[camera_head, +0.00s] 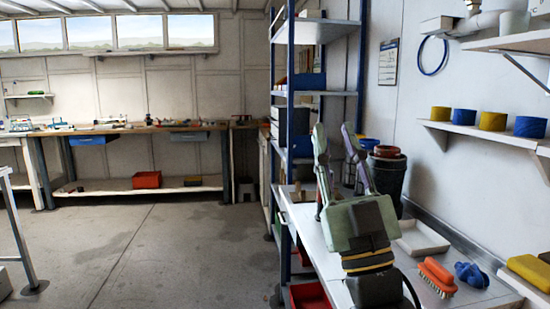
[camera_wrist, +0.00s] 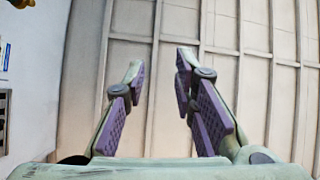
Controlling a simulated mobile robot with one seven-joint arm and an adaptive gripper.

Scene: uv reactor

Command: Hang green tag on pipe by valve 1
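My gripper (camera_head: 335,146) points upward above the white bench (camera_head: 302,222) at the right of the head view. Its two fingers are spread apart. In the wrist view my gripper (camera_wrist: 157,85) is open, with purple pads and nothing between the fingers. Behind it there is only a panelled surface. I cannot make out a green tag in either view. No valve marked 1 can be made out. A white pipe fitting (camera_head: 487,20) shows on the wall at the top right, but I cannot tell whether it belongs to the valve.
A blue shelf rack (camera_head: 287,120) stands just left of my gripper. A tray (camera_head: 421,238), an orange brush (camera_head: 437,276) and a blue object (camera_head: 471,274) lie on the bench. A wall shelf (camera_head: 470,132) holds yellow and blue cylinders.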

